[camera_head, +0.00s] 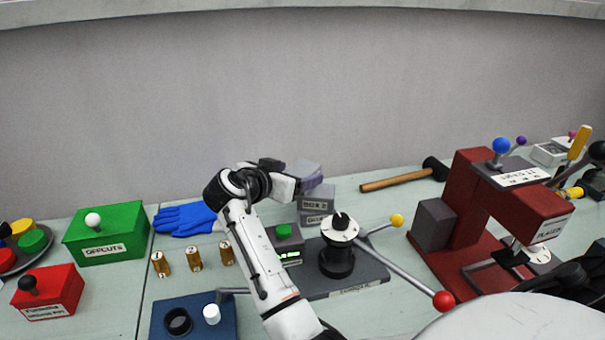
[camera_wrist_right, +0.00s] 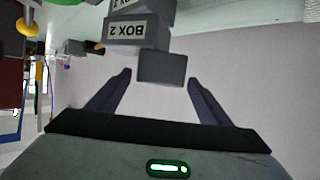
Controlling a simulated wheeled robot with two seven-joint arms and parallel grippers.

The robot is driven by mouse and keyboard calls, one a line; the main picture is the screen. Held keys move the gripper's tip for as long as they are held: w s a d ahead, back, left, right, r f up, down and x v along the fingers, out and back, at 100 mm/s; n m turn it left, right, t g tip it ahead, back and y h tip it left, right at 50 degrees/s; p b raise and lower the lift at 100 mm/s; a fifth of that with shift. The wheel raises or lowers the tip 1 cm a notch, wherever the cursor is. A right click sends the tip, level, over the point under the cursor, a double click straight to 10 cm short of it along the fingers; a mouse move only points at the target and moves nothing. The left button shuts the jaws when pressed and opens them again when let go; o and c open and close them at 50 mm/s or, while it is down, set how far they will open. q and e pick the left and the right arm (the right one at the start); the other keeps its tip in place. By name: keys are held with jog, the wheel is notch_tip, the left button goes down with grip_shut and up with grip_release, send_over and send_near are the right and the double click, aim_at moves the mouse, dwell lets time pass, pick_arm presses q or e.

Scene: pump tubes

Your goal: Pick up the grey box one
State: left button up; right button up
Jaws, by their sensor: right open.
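A plain grey box (camera_wrist_right: 162,67) sits at the top of a small stack, and no label shows on its near face. Below it is a grey box labelled BOX 2 (camera_head: 317,203), also in the wrist view (camera_wrist_right: 137,31). A further labelled box (camera_head: 314,219) is under that. My right gripper (camera_wrist_right: 160,77) is open, with its dark fingers pointing at the top box from the left side in the head view. In the wrist view, which is upside down, the box appears between the fingertips, with a gap on each side. My left gripper is not in view.
A grey device with a green button (camera_head: 284,233) and a black pump with a red-knobbed lever (camera_head: 337,246) stand in front of the stack. A hammer (camera_head: 405,177) lies to the right. Blue gloves (camera_head: 184,219) and brass cylinders (camera_head: 194,258) are left. A dark red press (camera_head: 473,200) stands right.

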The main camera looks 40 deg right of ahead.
aim_at(297, 173)
jog(key=x, duration=0.2)
jog(key=shift+d+f, duration=0.1)
jog(key=shift+d, duration=0.3)
jog(key=shift+w+d+f, duration=0.1)
jog(key=shift+d+f, duration=0.1)
jog(key=c, duration=1.3)
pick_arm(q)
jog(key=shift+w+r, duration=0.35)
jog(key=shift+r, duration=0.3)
pick_arm(e)
jog(key=shift+r, duration=0.1)
